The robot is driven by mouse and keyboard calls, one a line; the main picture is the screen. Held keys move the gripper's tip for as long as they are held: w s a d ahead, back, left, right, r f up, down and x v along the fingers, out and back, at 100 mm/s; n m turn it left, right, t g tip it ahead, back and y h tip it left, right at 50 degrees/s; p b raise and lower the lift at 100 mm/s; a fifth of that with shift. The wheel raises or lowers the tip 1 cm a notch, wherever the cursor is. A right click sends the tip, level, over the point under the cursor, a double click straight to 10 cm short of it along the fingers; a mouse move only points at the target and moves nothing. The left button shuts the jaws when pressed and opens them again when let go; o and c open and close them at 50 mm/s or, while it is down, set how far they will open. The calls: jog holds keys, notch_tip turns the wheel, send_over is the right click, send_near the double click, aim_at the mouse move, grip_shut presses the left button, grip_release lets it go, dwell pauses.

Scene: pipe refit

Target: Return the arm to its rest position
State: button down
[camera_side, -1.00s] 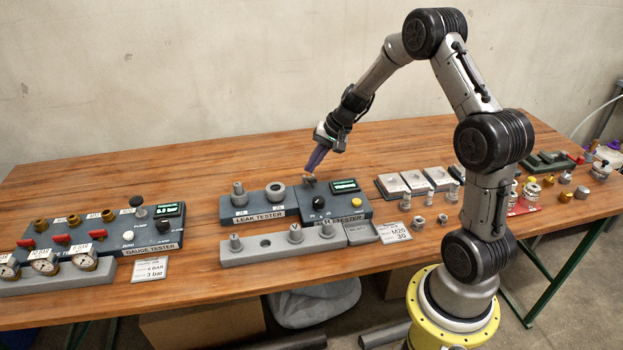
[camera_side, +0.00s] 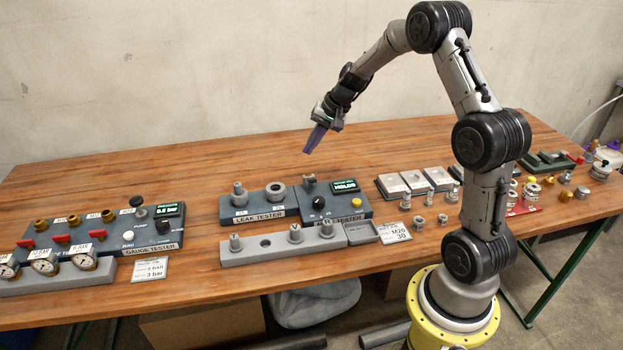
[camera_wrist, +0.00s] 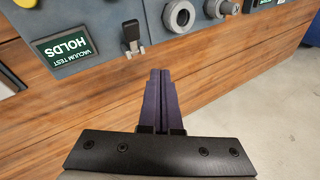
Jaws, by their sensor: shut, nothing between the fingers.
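My gripper (camera_side: 315,139) is raised above the table behind the leak tester (camera_side: 258,205), with its purple fingers pointing down. In the wrist view my gripper's fingers (camera_wrist: 160,75) lie together with nothing between them. The tester's lever (camera_side: 309,184) stands below the fingertips, apart from them; it also shows in the wrist view (camera_wrist: 132,36). The tester's display (camera_side: 345,186) glows green, and in the wrist view the display (camera_wrist: 66,48) reads "VACUUM TEST HOLDS".
The gauge tester (camera_side: 100,228) with gauges and red valves stands at the left. Grey blocks (camera_side: 415,181) and small fittings lie to the right. A grey rack (camera_side: 265,246) is in front of the leak tester. The table's back strip (camera_side: 200,160) is clear.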

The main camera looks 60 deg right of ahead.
dwell(0.4)
jog(key=w+a+r+n+t, duration=0.1)
jog(key=w+a+r+n, duration=0.1)
jog(key=a+r, duration=0.65)
jog(key=s+a+r+n+t, duration=0.1)
jog(key=s+a+r+n, duration=0.3)
jog(key=s+a+r, duration=0.5)
jog(key=s+a+r+n, duration=0.1)
jog(key=s+a+n, duration=0.15)
jog(key=s, duration=0.35)
jog(key=s+a+r+n, duration=0.1)
jog(key=s+a+r, duration=0.15)
jog(key=s, duration=0.25)
jog(key=s+d+f+n+g+h, duration=0.1)
jog(key=s+f+n, duration=0.1)
jog(key=s+f, duration=0.5)
jog(key=s, duration=0.4)
jog(key=shift+f+n+h, duration=0.2)
jog(key=shift+n+h, duration=0.15)
jog(key=shift+h, duration=0.05)
